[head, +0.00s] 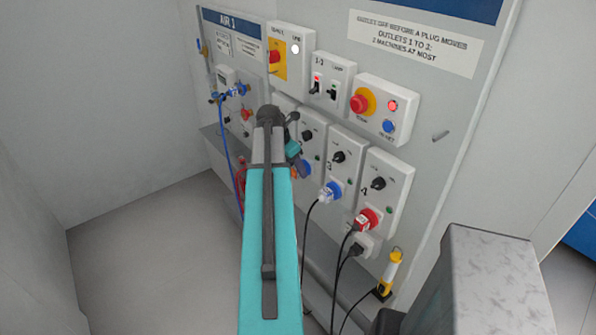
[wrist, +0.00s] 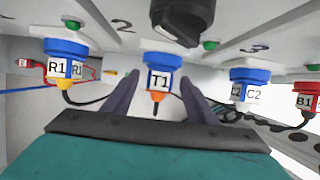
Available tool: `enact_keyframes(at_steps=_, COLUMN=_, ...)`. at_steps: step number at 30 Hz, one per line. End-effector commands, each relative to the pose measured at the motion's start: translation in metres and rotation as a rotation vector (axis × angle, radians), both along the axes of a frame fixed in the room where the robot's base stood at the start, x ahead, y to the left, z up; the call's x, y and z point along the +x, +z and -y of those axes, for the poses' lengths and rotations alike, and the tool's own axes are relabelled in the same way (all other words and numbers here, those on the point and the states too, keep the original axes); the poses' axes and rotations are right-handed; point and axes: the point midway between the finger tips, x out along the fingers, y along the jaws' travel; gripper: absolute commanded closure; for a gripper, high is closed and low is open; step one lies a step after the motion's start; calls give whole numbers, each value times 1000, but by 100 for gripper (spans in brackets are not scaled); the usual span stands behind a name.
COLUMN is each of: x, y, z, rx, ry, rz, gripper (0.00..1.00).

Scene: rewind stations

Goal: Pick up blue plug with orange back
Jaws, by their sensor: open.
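The blue plug with the orange back (wrist: 159,80) sits in the outlet marked 2, in the middle of the wrist view. It carries a white label reading T1, and its orange back points down toward my gripper with a dark cable below. My gripper (wrist: 157,88) is open, with one dark finger to the left and one to the right of the plug's lower part. I cannot tell whether either finger touches it. In the head view my arm hides most of this plug, and some blue and orange (head: 296,171) shows beside the gripper.
A blue plug labelled R1 with a yellow back (wrist: 66,68) is at left. A blue plug labelled C2 (wrist: 250,88) and a red plug labelled B1 (wrist: 306,96) are at right. A dark knob (wrist: 182,18) is just above T1. Cables hang below the panel.

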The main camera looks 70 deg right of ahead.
Motion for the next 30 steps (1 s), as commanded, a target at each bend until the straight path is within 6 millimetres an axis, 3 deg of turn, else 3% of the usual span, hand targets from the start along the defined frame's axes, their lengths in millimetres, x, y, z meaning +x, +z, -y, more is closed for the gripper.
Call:
enact_keyframes(at_steps=11, x=0, y=0, z=0, rx=0, ry=0, rz=0, gripper=48)
enact_keyframes(at_steps=14, x=0, y=0, z=0, rx=0, ry=0, rz=0, gripper=59)
enact_keyframes(at_steps=20, x=0, y=0, z=0, rx=0, ry=0, rz=0, gripper=93)
enact_keyframes(at_steps=30, x=0, y=2, z=-1, rx=0, ry=0, rz=0, gripper=95)
